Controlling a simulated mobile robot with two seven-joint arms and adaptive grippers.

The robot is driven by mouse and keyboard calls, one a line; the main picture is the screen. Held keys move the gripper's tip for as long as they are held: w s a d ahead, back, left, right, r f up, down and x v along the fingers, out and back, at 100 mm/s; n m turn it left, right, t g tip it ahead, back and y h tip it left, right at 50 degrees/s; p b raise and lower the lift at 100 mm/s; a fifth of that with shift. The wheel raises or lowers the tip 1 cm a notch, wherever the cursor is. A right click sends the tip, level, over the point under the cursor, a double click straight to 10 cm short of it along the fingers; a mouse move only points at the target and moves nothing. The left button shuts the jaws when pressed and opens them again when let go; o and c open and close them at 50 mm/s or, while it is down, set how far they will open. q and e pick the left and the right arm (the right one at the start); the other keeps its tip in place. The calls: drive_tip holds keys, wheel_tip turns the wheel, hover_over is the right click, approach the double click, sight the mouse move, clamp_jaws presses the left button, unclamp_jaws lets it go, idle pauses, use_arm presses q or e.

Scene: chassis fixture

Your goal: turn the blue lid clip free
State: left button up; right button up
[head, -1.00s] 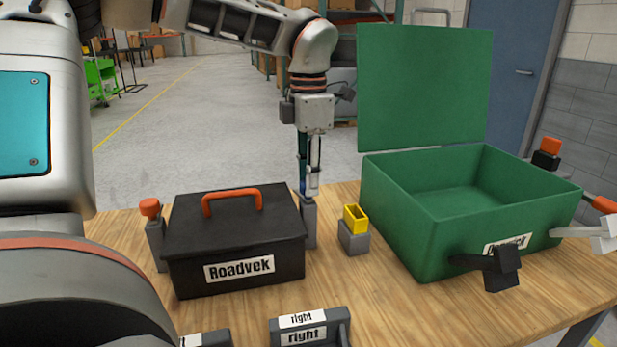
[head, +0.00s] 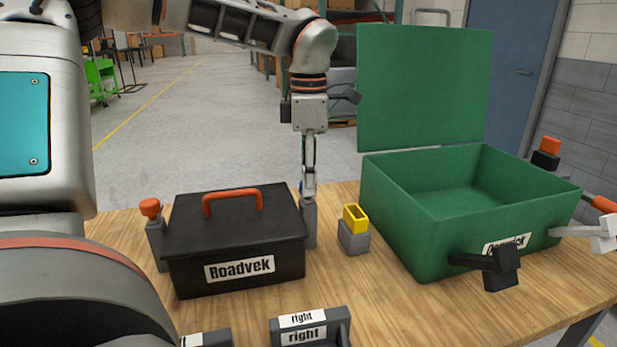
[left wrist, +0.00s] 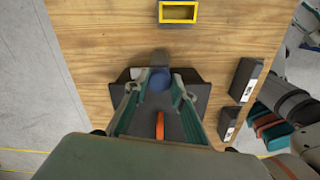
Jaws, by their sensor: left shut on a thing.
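The black box (head: 235,228) labelled "Roadvek" stands closed on the table, with an orange handle on its lid. A grey post (head: 309,222) stands against its right side. The blue lid clip (left wrist: 158,84) sits at the top of that post, between the fingers in the left wrist view; in the head view the fingers mostly hide it. My left gripper (head: 308,192) points straight down from above and is shut on the clip. An orange clip (head: 150,208) tops the post on the box's left side.
A yellow open-topped socket (head: 355,218) on a grey block stands right of the post. An open green box (head: 450,225) fills the table's right side, with clips sticking out. Blocks labelled "right" (head: 305,330) lie at the front edge.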

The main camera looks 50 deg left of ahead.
use_arm(q)
drive_tip(key=o, duration=1.1)
drive_tip(key=shift+r, duration=0.15)
wheel_tip(320, 180, up, 12)
